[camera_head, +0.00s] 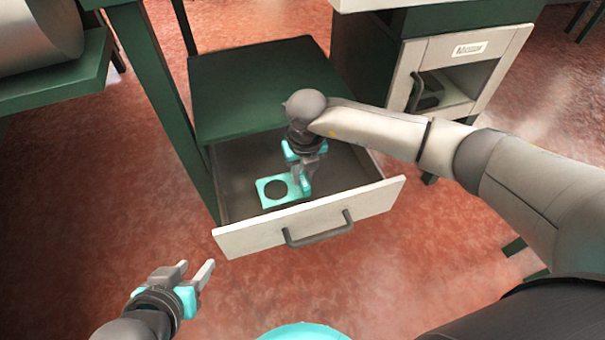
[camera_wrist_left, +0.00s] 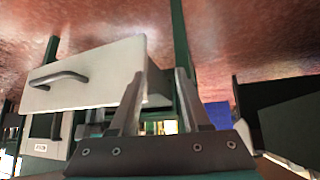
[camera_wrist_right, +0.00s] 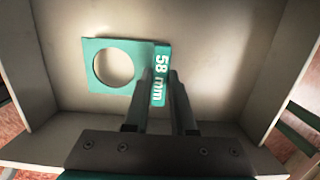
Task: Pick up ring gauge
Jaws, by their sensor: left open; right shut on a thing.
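The ring gauge (camera_head: 263,190) is a flat teal plate with a large round hole, inside the open drawer. In the right wrist view the ring gauge (camera_wrist_right: 90,72) has a teal tab marked "58 mm" at its right side. My right gripper (camera_head: 307,186) reaches down into the drawer and is shut on this tab, with its fingers (camera_wrist_right: 163,82) on either side of it. I cannot tell whether the gauge touches the drawer floor. My left gripper (camera_head: 198,270) is open and empty, in front of and to the left of the drawer.
The drawer (camera_head: 260,237) is pulled out, with a grey handle (camera_head: 318,230) on its white front. A green surface (camera_head: 255,85) lies behind it. A cabinet (camera_head: 450,70) stands at the right. Red floor is open in front.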

